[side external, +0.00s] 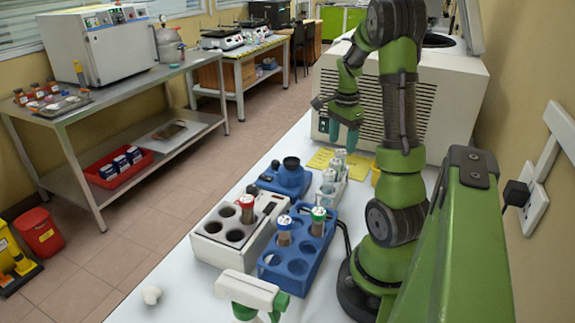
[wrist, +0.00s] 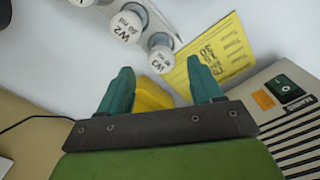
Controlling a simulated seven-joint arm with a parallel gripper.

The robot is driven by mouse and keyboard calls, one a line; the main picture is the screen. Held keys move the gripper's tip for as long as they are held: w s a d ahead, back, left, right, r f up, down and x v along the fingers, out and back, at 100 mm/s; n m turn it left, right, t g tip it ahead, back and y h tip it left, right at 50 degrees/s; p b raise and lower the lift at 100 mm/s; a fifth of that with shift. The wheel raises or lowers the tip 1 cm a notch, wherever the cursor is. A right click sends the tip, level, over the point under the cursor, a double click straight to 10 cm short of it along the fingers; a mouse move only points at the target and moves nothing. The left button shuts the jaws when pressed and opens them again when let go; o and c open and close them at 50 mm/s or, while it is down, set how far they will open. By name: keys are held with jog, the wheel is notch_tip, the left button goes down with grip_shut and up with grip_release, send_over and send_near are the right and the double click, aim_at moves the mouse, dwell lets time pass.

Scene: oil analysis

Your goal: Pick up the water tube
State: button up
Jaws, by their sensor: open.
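Several white-capped tubes stand in a small pale rack (side external: 325,202). In the side view, one white-capped tube (side external: 328,182) is near the front, with others behind it. In the wrist view, two caps carry writing that starts with W: one cap (wrist: 125,27) appears to read W2, and the other cap (wrist: 161,59) is harder to read. A third cap (wrist: 82,2) is cut off by the top edge. My gripper (side external: 344,136) is open and empty, above and behind this rack. In the wrist view its teal fingertips (wrist: 162,78) are spread apart, with the caps beyond them.
A grey block (side external: 212,250) holds a red-capped tube (side external: 246,207). A blue device (side external: 285,180) stands behind. A yellow sheet (wrist: 215,58) lies near a large white machine (side external: 458,95).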

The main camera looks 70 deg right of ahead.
aim_at(341, 152)
jog(key=shift+f, duration=3.45)
jog(key=c, duration=1.1)
